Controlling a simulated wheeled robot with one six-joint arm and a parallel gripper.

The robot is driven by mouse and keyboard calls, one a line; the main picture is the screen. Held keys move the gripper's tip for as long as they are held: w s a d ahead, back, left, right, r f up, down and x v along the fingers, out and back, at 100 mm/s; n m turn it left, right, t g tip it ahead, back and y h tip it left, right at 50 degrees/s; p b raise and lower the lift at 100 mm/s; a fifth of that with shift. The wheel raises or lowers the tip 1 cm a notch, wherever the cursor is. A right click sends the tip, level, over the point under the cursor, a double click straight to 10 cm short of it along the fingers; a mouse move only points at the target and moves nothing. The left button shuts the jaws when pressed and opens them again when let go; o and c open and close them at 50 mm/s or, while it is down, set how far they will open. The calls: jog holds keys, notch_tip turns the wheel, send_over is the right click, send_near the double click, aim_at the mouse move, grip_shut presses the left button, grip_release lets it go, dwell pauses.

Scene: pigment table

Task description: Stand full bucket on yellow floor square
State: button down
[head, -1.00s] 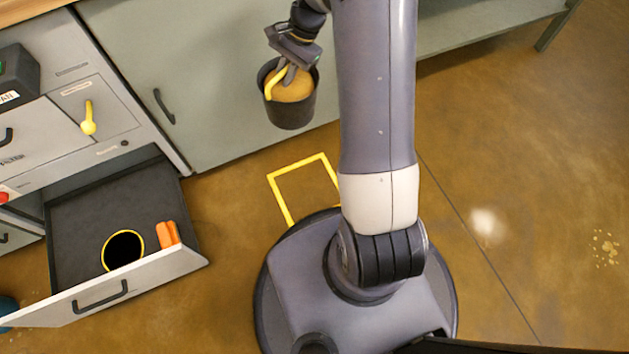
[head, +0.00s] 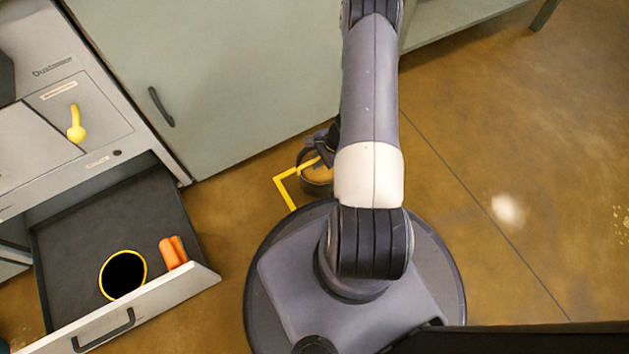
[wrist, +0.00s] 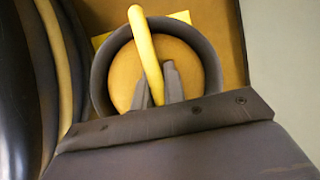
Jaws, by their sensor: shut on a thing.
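The dark bucket (head: 312,186) is full of tan-yellow material and has a yellow handle (wrist: 146,55). My gripper (wrist: 158,84) is shut on that handle; in the head view it shows beside my arm (head: 322,145). The bucket is upright, low over or on the yellow floor square (head: 284,187), partly hidden by my arm. In the wrist view a piece of the yellow outline (wrist: 180,17) shows behind the bucket's rim. I cannot tell whether the bucket's bottom touches the floor.
An open drawer (head: 70,230) at the left holds a dark round opening with a yellow rim (head: 123,252) and an orange item (head: 173,252). A grey-green cabinet (head: 220,80) stands behind the square. White powder (head: 508,210) lies on the open floor at the right.

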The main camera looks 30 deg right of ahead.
notch_tip(320, 180, down, 7)
jog(key=shift+f+b, duration=0.2)
jog(key=shift+b, duration=1.05)
jog(key=shift+f, duration=0.1)
jog(key=c, duration=1.5)
grip_release()
jog(key=p+v, duration=0.4)
jog(key=v, duration=0.8)
jog(key=shift+p, duration=0.35)
